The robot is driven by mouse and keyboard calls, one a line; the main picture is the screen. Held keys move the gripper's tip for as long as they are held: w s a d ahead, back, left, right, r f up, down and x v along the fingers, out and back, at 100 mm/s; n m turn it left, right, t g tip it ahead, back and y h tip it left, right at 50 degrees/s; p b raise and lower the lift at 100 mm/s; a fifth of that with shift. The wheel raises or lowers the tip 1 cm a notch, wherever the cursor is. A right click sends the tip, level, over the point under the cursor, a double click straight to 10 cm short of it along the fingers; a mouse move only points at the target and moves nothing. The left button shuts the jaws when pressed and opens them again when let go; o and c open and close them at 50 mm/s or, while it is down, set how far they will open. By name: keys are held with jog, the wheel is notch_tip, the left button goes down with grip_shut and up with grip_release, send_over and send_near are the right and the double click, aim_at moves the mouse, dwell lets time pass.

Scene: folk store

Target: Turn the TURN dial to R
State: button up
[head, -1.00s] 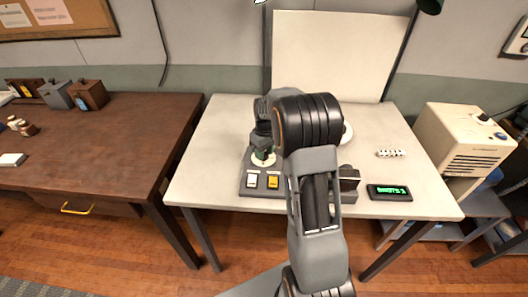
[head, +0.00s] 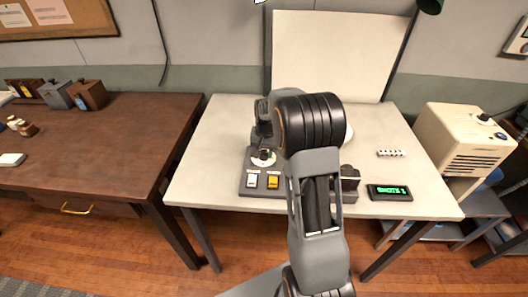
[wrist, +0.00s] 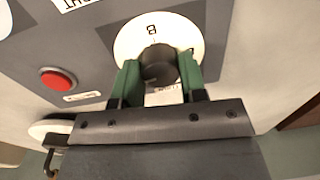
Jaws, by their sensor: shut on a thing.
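The TURN dial is a dark round knob (wrist: 160,72) on a white disc (wrist: 132,36) in the wrist view. A letter that looks like B shows at the disc's top, and another, partly hidden by a finger, at its right. My gripper (wrist: 157,64) has one green finger on each side of the knob and is shut on it. The lettering below the knob is partly covered. In the head view the dial's white disc (head: 271,161) is on the grey control panel (head: 245,187), with my gripper above it; my arm hides the panel's right part.
A red button (wrist: 58,79) is on the panel in the wrist view. A white switch (head: 252,181) and a yellow switch (head: 273,182) sit in front of the dial. A small green-lit display (head: 389,192) is at the table's right. A beige machine (head: 465,140) stands beyond.

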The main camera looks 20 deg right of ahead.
aim_at(266, 153)
jog(key=shift+m, duration=0.9)
jog(key=o, duration=0.9)
jog(key=r, duration=1.4)
jog(key=shift+s+d, duration=0.25)
jog(key=shift+d, duration=0.05)
jog(key=shift+f, duration=0.1)
